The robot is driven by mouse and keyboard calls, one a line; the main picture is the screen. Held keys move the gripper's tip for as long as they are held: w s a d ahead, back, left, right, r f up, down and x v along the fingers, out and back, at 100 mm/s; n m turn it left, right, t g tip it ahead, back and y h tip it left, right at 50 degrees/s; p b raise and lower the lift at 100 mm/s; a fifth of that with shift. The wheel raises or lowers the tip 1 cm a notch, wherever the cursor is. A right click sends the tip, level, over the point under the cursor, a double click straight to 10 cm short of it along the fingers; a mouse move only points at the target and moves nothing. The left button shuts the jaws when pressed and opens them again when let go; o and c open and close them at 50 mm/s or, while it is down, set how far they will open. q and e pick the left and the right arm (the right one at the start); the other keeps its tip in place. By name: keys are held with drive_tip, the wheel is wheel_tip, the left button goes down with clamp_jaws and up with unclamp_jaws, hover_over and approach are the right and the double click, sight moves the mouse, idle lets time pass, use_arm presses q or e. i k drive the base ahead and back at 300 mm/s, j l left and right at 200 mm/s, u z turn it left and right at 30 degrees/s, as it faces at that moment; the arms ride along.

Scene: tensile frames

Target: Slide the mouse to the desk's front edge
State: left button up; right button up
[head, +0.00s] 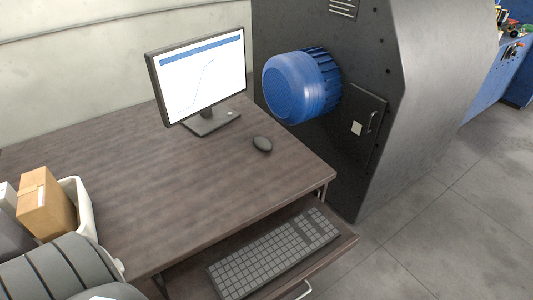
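The dark mouse (262,144) lies on the brown wooden desk (190,195), toward the desk's right side. It sits in front of and to the right of the monitor's base, apart from it. The desk's front edge runs from the lower left up to the right corner, and bare desktop lies between the mouse and that edge. Neither of my grippers is in view.
A monitor (203,75) stands at the back. Below the front edge, a pulled-out tray (335,250) holds a grey keyboard (275,253). A cardboard box (45,203) sits in a white bin (82,200) at left. A machine with a blue motor (295,88) stands behind the desk's right side.

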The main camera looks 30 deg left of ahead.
sight(264, 144)
drive_tip(key=i+l+u, duration=0.1)
drive_tip(key=u, duration=0.6)
drive_tip(key=i+l+u, duration=0.25)
drive_tip(key=l, duration=0.15)
drive_tip(key=i+l+u, duration=0.2)
drive_tip(key=l, duration=0.2)
drive_tip(key=l+u, duration=0.25)
drive_tip(key=l, duration=0.15)
drive_tip(key=i+l+u, duration=0.1)
drive_tip(key=l+u, duration=0.15)
drive_tip(key=l, duration=0.25)
